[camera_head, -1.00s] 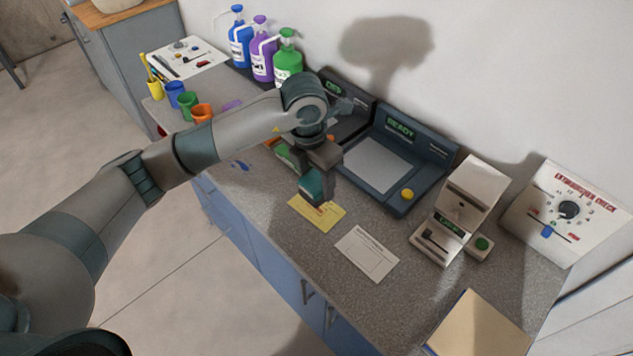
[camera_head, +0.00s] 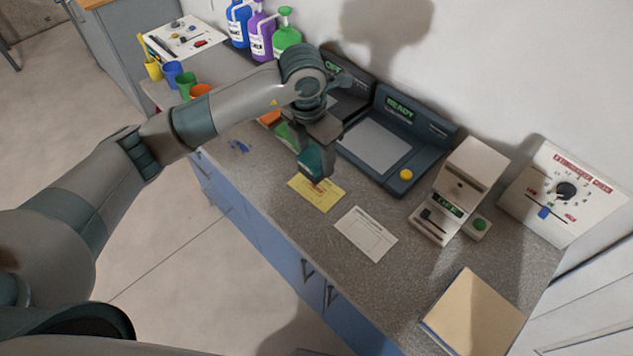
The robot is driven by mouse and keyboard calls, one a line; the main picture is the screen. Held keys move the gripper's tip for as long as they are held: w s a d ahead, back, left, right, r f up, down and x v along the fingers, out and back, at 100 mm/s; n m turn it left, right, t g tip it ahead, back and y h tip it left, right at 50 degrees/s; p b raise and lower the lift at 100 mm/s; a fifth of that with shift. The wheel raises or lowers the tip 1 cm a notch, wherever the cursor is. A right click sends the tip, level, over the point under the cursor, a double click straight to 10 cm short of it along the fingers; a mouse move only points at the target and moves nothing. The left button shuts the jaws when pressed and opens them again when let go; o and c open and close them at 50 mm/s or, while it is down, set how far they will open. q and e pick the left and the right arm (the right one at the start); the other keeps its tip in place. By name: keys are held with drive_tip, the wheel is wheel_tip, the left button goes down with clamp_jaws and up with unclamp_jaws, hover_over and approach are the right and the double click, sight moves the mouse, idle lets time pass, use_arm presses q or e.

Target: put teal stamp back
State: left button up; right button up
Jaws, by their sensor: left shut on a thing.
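The teal stamp (camera_head: 313,163) is held by my left gripper (camera_head: 313,148), which is shut on it. The stamp hangs just above the yellow card (camera_head: 317,195), near its upper edge. I cannot tell whether its base touches anything. An orange item (camera_head: 270,118) and a green item (camera_head: 287,138) sit on the counter behind and left of the gripper, partly hidden by my left arm; I cannot make out a stamp holder there. My right gripper is not in view.
A white form (camera_head: 366,234) lies right of the yellow card. A dark device with a "READY" screen (camera_head: 398,105) stands behind, and a beige device (camera_head: 463,190) to the right. A tan folder (camera_head: 474,315) lies at the front right. Cups and pump bottles (camera_head: 262,38) stand left.

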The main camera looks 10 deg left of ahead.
sight(304, 162)
use_arm(q)
drive_tip(key=m, duration=0.1)
drive_tip(key=s+a+m, duration=0.1)
drive_tip(key=m, duration=0.3)
drive_tip(key=shift+s+a+r+b, duration=0.2)
drive_tip(key=shift+r+b, duration=0.1)
drive_tip(key=shift+r, duration=0.1)
drive_tip(key=m, duration=0.1)
drive_tip(key=s+a+m, duration=0.1)
drive_tip(key=m, duration=0.1)
drive_tip(key=shift+r+g+h, duration=0.2)
drive_tip(key=shift+g+h, duration=0.1)
drive_tip(key=shift+g, duration=0.1)
drive_tip(key=s+a+r+m+g+b, duration=0.1)
drive_tip(key=s+a+m, duration=0.2)
drive_tip(key=m, duration=0.7)
drive_tip(key=s+a+r+m+y+b, duration=0.1)
drive_tip(key=s+a+m, duration=0.2)
drive_tip(key=m, duration=0.8)
drive_tip(key=s, duration=0.2)
drive_tip(key=shift+s+a+r+g, duration=0.25)
drive_tip(key=shift+s+g, duration=0.1)
drive_tip(key=shift+g, duration=0.05)
drive_tip(key=shift+d, duration=0.1)
